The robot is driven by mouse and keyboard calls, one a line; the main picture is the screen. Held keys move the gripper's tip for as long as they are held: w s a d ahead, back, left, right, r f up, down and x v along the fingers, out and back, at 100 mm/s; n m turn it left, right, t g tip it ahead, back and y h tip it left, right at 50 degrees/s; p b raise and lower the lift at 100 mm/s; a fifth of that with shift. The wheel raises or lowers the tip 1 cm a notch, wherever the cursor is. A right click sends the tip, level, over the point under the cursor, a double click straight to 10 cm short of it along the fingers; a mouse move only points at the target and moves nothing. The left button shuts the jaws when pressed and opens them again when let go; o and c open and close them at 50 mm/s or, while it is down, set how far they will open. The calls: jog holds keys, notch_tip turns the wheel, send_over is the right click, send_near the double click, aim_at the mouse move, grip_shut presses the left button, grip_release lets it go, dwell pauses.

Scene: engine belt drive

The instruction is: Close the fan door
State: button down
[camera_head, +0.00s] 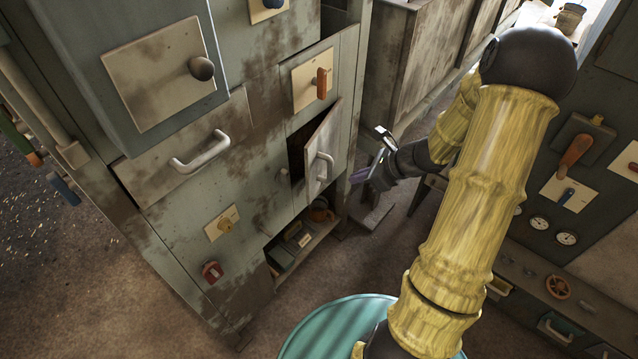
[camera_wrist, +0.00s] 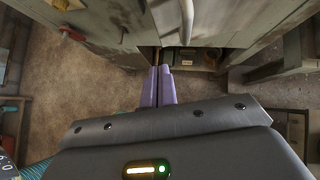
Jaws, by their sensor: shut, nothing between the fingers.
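The fan door appears to be the small grey, rust-stained door (camera_head: 318,148) in the cabinet front, with a pale curved handle (camera_head: 325,167). It stands ajar, and a dark gap shows along its left side. In the wrist view a pale handle (camera_wrist: 188,20) shows at the top, above and right of the fingers. My gripper (camera_head: 359,176) is just right of the door in the head view, at about handle height. Its purple fingers (camera_wrist: 157,84) are together and empty. They look apart from the door, though the exact distance is unclear.
Below the door is an open shelf (camera_head: 300,248) holding several items. A red knob (camera_head: 212,271) and a drawer with a bar handle (camera_head: 201,152) are on the cabinet's left. A panel with gauges and levers (camera_head: 567,180) stands at right. Brown floor (camera_head: 150,290) lies clear in front.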

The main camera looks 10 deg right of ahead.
jog(key=shift+a, duration=0.1)
jog(key=b, duration=0.1)
send_near(310, 183)
jog(key=s+f+x, duration=0.1)
jog(key=x, duration=0.4)
jog(key=shift+w+a+r, duration=0.25)
jog(key=shift+w+a, duration=0.15)
jog(key=shift+w, duration=0.15)
jog(key=shift+w, duration=0.1)
